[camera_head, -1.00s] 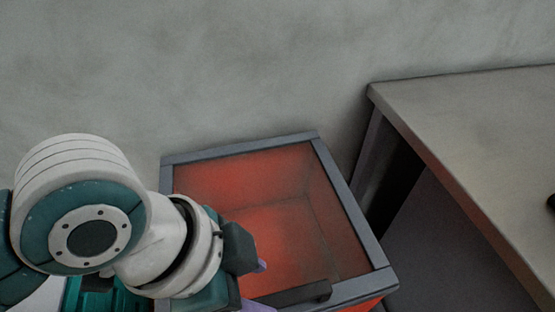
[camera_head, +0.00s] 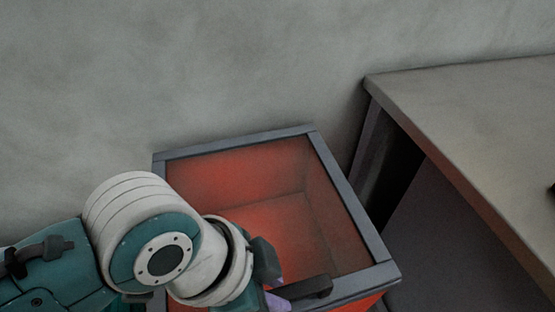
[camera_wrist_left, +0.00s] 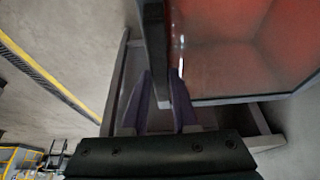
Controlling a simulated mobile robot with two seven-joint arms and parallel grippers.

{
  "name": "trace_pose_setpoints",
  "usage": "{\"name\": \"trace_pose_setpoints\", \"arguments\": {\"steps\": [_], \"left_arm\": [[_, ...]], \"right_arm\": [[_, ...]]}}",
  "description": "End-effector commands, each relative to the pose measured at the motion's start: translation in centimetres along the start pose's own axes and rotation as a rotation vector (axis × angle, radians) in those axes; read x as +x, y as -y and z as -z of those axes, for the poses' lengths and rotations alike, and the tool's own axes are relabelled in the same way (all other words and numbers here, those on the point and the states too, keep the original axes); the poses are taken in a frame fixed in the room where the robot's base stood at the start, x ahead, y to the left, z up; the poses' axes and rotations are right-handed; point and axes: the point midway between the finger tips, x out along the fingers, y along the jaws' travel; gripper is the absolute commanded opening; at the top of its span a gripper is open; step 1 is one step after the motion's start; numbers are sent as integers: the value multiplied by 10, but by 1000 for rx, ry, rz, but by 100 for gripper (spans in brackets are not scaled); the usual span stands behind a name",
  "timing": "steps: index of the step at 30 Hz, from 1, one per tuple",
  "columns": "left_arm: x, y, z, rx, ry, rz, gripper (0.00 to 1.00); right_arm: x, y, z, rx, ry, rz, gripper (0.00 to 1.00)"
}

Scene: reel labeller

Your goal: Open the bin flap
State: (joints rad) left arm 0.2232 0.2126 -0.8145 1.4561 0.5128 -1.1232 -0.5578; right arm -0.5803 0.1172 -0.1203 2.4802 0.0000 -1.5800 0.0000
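The bin (camera_head: 384,274) is a red box with a grey rim, in the lower middle of the head view. Its flap (camera_head: 262,205) looks like a see-through panel lying flat within the rim. A dark bar handle (camera_head: 304,288) is at the flap's near edge. My left gripper (camera_head: 277,299) is at the left end of this handle, partly hidden by my wrist. In the left wrist view, its purple fingers (camera_wrist_left: 161,90) are apart on either side of a dark bar (camera_wrist_left: 156,50), seemingly the handle. I see no firm grip. My right gripper is out of view.
A grey table (camera_head: 470,125) stands to the right of the bin, with a dark gap between them. A plain grey wall (camera_head: 250,60) is behind the bin. The left wrist view shows floor with a yellow line (camera_wrist_left: 50,78).

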Motion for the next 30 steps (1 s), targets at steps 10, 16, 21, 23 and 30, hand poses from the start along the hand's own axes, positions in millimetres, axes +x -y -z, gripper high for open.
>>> {"name": "trace_pose_setpoints", "arguments": {"steps": [10, 16, 21, 23, 30], "left_arm": [[0, 0, 0, 0, 0, -1, 0], [0, 0, 0, 0, 0, -1, 0], [0, 0, 0, 0, 0, -1, 0], [0, 0, 0, 0, 0, -1, 0], [0, 0, 0, 0, 0, -1, 0]], "right_arm": [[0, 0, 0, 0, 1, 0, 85], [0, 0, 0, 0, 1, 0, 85], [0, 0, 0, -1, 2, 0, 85], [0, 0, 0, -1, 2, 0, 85], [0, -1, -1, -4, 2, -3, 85]]}}
